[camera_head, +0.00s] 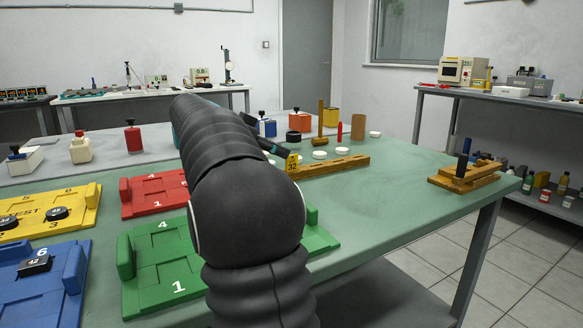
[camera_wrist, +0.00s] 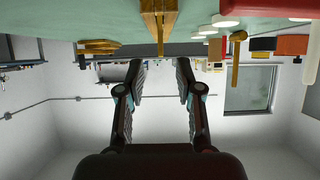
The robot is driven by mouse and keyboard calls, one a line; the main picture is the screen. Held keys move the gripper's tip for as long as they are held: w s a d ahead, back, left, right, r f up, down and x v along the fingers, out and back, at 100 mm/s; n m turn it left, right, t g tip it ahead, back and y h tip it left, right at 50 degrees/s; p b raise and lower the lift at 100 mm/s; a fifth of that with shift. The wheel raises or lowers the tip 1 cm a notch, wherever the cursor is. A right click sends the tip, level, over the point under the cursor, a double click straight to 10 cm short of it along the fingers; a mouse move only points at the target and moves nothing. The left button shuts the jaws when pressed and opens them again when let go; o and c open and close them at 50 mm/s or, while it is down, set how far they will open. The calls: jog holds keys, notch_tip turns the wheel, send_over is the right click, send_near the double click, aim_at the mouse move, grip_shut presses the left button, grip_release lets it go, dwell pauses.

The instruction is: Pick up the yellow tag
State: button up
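The yellow tag (camera_head: 292,163), marked 32, stands upright at the left end of a long wooden rail (camera_head: 335,165) on the green table. My gripper (camera_wrist: 160,82) is open, with two dark fingers apart and nothing between their tips. In the head view my arm hides most of it; a dark finger shows just left of and behind the tag. In the wrist view, which is upside down, the rail (camera_wrist: 168,14) is seen end-on ahead of the fingers. A thin yellow upright piece (camera_wrist: 160,38) there looks like the tag edge-on, centred between the fingers.
Several white discs (camera_head: 342,150), a wooden mallet (camera_head: 320,125) and a red marker (camera_head: 339,131) stand near the rail. A wooden block holder (camera_head: 465,177) is at the right. Green (camera_head: 160,262), red (camera_head: 150,195) and yellow (camera_head: 80,205) trays lie at the left. The front right tabletop is clear.

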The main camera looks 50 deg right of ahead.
jog(key=shift+x, duration=2.7)
grip_shut()
